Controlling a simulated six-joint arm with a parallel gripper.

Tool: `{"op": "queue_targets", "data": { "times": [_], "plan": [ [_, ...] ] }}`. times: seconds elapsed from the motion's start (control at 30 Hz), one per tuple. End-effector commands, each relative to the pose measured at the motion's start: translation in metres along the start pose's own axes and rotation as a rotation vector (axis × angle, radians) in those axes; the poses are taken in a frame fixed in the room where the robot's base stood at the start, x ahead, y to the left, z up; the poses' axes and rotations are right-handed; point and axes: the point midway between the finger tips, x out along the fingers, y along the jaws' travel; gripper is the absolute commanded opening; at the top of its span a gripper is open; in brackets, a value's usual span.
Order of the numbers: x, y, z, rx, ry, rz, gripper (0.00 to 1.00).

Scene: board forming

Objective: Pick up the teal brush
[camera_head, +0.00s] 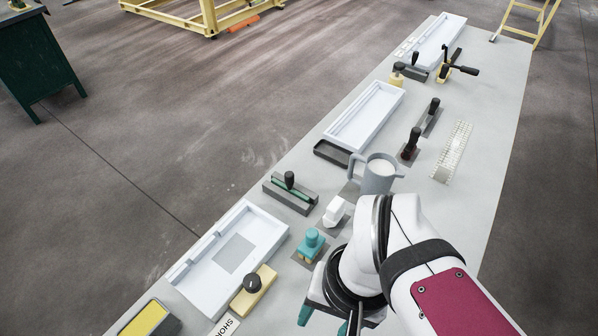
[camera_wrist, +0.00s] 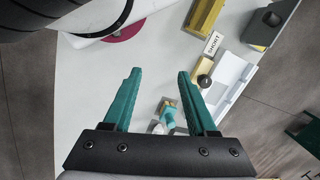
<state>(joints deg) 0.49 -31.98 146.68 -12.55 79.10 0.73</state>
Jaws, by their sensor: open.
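The teal brush (camera_head: 312,243) stands upright on a grey patch of the bench, with a teal handle on top and a yellowish lower part. It also shows small in the wrist view (camera_wrist: 169,110), in the gap between my fingers but farther away. My gripper (camera_wrist: 158,74) is open and empty, with two teal fingers spread apart. In the head view my gripper (camera_head: 325,315) is just below the brush in the picture, partly hidden by my wrist. No contact with the brush is visible.
A white object (camera_head: 337,211) and a grey jug (camera_head: 376,175) stand behind the brush. To its left are a yellow block with a dark knob (camera_head: 253,291) and a white tray (camera_head: 275,238). A grey block with a green strip (camera_head: 290,193) lies behind left.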

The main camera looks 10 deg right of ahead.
Motion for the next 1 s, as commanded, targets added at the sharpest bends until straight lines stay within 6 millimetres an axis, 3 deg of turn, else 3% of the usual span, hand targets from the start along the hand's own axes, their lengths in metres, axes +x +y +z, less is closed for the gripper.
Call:
{"op": "queue_targets", "data": {
  "times": [0.33, 0.37, 0.43, 0.5, 0.6, 0.7, 0.87, 1.0],
  "plan": [
    [-0.003, -0.002, -0.006, 0.029, 0.002, 0.004, 0.68],
    [-0.006, -0.006, -0.014, 0.073, 0.004, 0.01, 0.68],
    [-0.017, -0.019, -0.049, 0.252, 0.019, 0.033, 0.68],
    [-0.024, -0.037, -0.096, 0.487, 0.049, 0.055, 0.68],
    [-0.021, -0.059, -0.158, 0.791, 0.099, 0.072, 0.68],
    [-0.013, -0.072, -0.198, 0.994, 0.138, 0.072, 0.68],
    [0.01, -0.075, -0.215, 1.088, 0.153, 0.072, 0.68],
    [0.052, -0.069, -0.218, 1.087, 0.152, 0.073, 0.68]
  ]
}}
